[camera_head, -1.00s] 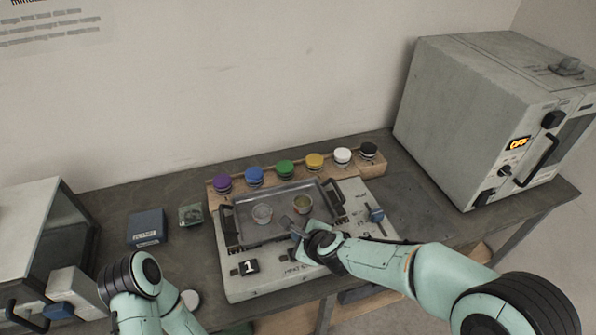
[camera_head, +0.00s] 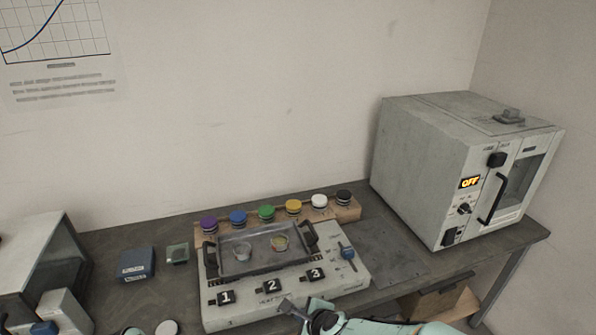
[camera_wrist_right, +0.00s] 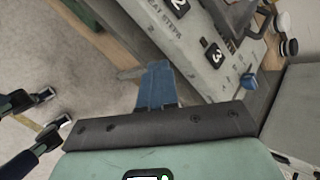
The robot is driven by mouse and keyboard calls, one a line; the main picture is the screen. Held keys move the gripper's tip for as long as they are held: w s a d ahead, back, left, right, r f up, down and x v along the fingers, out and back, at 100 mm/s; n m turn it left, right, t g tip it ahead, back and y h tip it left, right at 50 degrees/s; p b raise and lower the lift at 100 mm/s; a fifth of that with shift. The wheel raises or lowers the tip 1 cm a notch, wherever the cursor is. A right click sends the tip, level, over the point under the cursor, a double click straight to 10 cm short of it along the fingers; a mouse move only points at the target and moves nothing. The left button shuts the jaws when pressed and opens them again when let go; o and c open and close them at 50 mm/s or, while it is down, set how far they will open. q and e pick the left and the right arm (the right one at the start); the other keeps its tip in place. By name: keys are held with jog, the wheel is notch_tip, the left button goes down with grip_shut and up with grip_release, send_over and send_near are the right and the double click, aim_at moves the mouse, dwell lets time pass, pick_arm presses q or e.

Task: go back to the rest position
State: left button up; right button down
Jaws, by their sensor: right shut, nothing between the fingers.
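My right gripper (camera_head: 292,308) is at the bottom middle of the head view, in front of the panel device's front edge, its arm running off to the lower right. In the right wrist view its blue-grey fingers (camera_wrist_right: 157,85) are shut together with nothing between them. They are apart from the panel device (camera_wrist_right: 205,55), which lies beyond them. My left gripper is not seen in the head view.
The panel device (camera_head: 215,318) has keys marked 1, 2 and 3, a blue-handled lever (camera_head: 348,253) and a tray (camera_head: 228,270) with two small cups. Coloured-capped jars stand on a rack (camera_head: 350,212) behind. An oven (camera_head: 425,170) reading OFF stands right.

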jog(key=s+d+f+n+g+h, duration=0.1)
jog(key=s+d+f+n, duration=0.15)
jog(key=f, duration=0.45)
jog(key=s+d+f+n+g+h, duration=0.1)
jog(key=d+f+n+g, duration=0.2)
jog(key=f, duration=0.5)
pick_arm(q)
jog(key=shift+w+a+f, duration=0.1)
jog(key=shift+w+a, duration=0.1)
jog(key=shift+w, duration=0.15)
pick_arm(e)
jog(key=s+d+f+n+g, duration=0.2)
jog(key=s+f+n, duration=0.3)
jog(key=s+f, duration=0.3)
jog(key=s+d+f+n+g+y, duration=0.1)
jog(key=s+f+n, duration=0.4)
jog(key=s, duration=1)
notch_tip(320, 180, down, 3)
jog(key=shift+s+d+f+n+g+y, duration=0.2)
jog(key=shift+d+n+g+y, duration=0.15)
jog(key=shift+d+g, duration=0.55)
